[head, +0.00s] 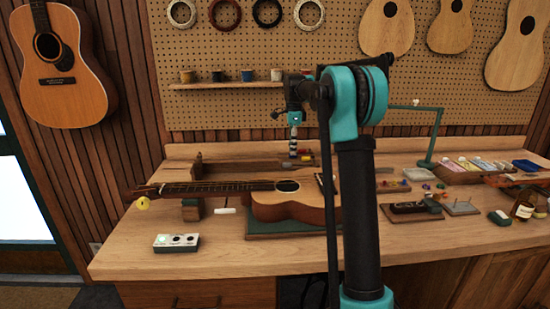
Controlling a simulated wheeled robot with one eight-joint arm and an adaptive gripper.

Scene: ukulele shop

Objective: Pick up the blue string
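I cannot make out a loose blue string. A small dark blue spool (247,75) stands on the wall shelf among other spools, and I cannot tell whether it is the string meant. My arm rises in front of the bench, and its far end points down over the back of the bench. My gripper (293,150) seems to be at that lower end, above the rear of the bench, below and right of the blue spool and apart from it. Its fingers are too small to tell whether they are open or shut.
A ukulele (290,204) lies on a green mat on the bench (225,255). A white box (176,243) stands front left. Small tools and parts crowd the right side, near a teal stand (433,140). Coils (225,13) and bodies hang on the pegboard. The front left bench is mostly clear.

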